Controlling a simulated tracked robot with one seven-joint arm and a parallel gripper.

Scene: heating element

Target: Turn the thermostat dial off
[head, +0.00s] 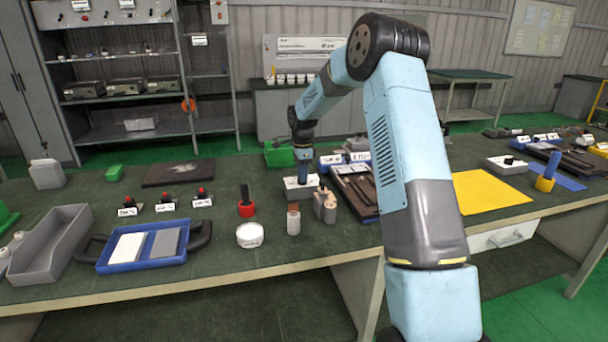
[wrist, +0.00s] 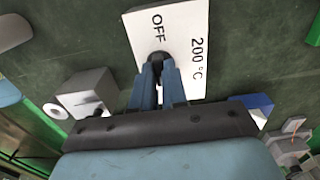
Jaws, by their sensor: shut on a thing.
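The thermostat is a white-topped box (head: 294,190) on the green workbench, in the middle of the head view. In the wrist view its white face (wrist: 190,35) shows "OFF" at the left and "200 °C" at the right. The black dial (wrist: 157,56) stands by the lower edge of the face in that picture, near "OFF". My gripper (wrist: 158,68) points down at the dial, its two blue fingers shut around it. The fingers hide part of the dial, so I cannot tell where its pointer is. In the head view my gripper (head: 302,178) is small and the dial is hidden.
A dark tray (head: 366,190) lies right of the thermostat. A red-based tool (head: 246,207) stands left. A yellow mat (head: 488,190) lies farther right.

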